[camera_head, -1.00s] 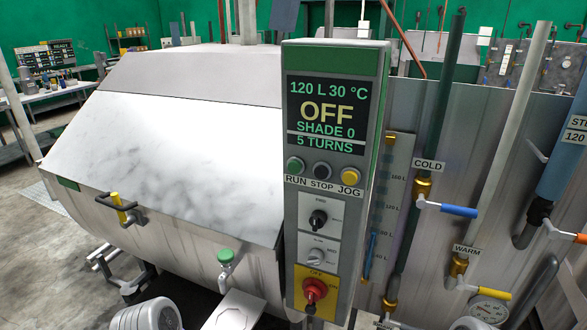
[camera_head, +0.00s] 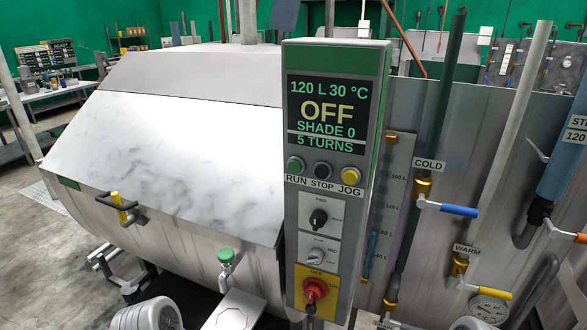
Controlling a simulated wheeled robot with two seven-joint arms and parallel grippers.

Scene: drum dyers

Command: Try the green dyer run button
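The control panel (camera_head: 334,215) of the drum dyer stands upright in the middle of the head view, with a green band along its top. Its green run button (camera_head: 295,165) is at the left of a row of three, above the label RUN. A dark stop button (camera_head: 322,171) and a yellow jog button (camera_head: 350,175) sit beside it. The display (camera_head: 326,113) reads 120 L 30 °C, OFF, SHADE 0, 5 TURNS. A red rotary switch (camera_head: 315,290) sits on a yellow plate low on the panel. Neither gripper shows, and nothing touches the run button.
The pale dyer lid (camera_head: 175,145) with a yellow-grip handle (camera_head: 117,206) is left of the panel. A green-capped valve (camera_head: 226,256) stands below it. The blue cold lever (camera_head: 458,211) and yellow warm lever (camera_head: 494,293) stick out at right. The space before the buttons is clear.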

